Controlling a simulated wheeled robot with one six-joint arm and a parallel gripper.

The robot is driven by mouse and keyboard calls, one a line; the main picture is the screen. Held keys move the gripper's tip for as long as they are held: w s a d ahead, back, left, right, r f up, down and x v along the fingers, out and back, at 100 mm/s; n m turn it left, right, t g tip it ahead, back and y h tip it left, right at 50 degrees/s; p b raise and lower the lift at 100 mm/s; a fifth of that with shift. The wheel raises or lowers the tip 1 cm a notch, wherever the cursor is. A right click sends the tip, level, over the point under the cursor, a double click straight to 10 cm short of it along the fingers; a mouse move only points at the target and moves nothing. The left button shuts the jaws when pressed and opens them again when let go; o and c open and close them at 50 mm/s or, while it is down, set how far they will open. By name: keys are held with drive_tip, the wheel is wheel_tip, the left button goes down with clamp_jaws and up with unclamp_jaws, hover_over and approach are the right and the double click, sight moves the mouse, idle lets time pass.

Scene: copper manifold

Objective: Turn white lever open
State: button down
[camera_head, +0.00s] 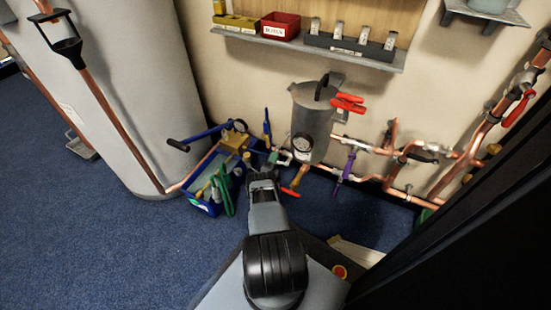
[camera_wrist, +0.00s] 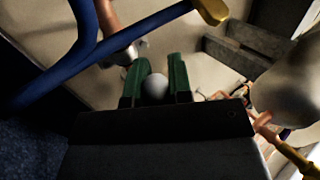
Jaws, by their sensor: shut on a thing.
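My gripper (camera_head: 273,160) reaches in low among the copper pipes, just left of the grey tank, in the head view. Its two green fingers (camera_wrist: 157,72) stand upright in the wrist view, closed on a rounded pale grey-white end, which I take to be the white lever (camera_wrist: 154,87). In the head view a small pale piece of the lever (camera_head: 285,158) shows beside the fingertips. The rest of the lever and its valve are mostly hidden by the gripper, so its angle is hard to tell.
A blue tool tote (camera_head: 213,207) sits on the left by a large cylinder (camera_head: 120,90). Red-handled (camera_head: 348,103) and purple-handled (camera_head: 346,168) valves are farther right. A blue bar (camera_wrist: 95,65) crosses close by the fingers.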

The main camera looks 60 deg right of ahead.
drive_tip(key=shift+s+f, duration=0.1)
drive_tip(key=c, duration=1.2)
unclamp_jaws()
drive_tip(key=shift+c, duration=0.2)
drive_tip(key=shift+o, duration=1)
